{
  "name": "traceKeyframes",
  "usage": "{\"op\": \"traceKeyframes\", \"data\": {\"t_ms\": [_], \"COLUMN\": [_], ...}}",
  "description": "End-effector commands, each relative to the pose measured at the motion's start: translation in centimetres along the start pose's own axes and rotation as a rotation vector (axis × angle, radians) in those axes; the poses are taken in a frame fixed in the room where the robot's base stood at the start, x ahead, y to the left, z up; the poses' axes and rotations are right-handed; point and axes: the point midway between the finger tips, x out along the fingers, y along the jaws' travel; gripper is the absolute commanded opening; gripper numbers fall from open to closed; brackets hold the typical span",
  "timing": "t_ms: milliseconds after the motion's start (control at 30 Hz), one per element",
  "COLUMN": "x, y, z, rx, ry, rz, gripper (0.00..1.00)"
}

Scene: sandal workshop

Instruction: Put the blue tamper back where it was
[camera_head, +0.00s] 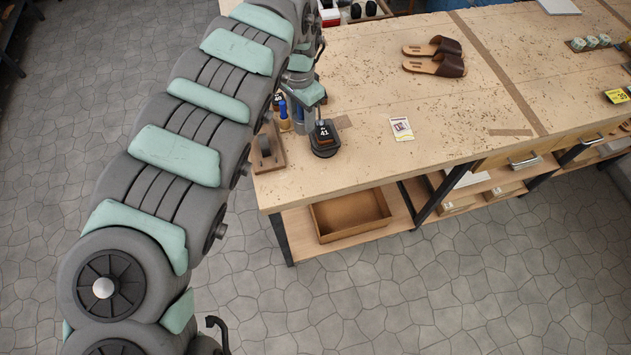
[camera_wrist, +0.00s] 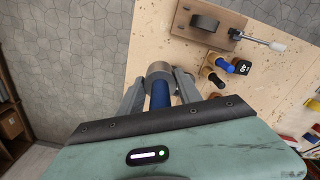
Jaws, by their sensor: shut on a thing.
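In the wrist view my gripper (camera_wrist: 160,95) is shut on the blue tamper, around its blue handle (camera_wrist: 160,92). The tamper's round metal head (camera_wrist: 158,69) shows just beyond the fingers. In the head view my gripper (camera_head: 302,122) is near the left part of the bench, and the arm and hand hide most of the tamper there. I cannot tell whether the tamper touches the bench. Another blue-handled tool (camera_wrist: 221,65) stands beside a wooden-handled one (camera_wrist: 213,83).
A wooden board with a dark round part (camera_head: 265,150) lies at the bench's front left corner. A black object labelled 41 (camera_head: 323,145) is close to my gripper. A white card (camera_head: 401,129) and brown sandals (camera_head: 437,67) lie to the right, with clear bench (camera_head: 370,80) between.

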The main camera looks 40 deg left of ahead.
Motion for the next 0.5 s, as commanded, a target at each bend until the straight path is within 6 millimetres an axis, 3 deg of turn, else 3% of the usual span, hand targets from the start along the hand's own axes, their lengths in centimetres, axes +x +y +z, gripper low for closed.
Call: {"op": "traceKeyframes", "data": {"t_ms": [167,500], "x": [1.8,6.9], "y": [-0.7,-0.7], "z": [0.9,0.9], "rx": [0.004,0.003], "ry": [-0.005,0.0], "rz": [0.002,0.002], "gripper": [0.0,0.0]}}
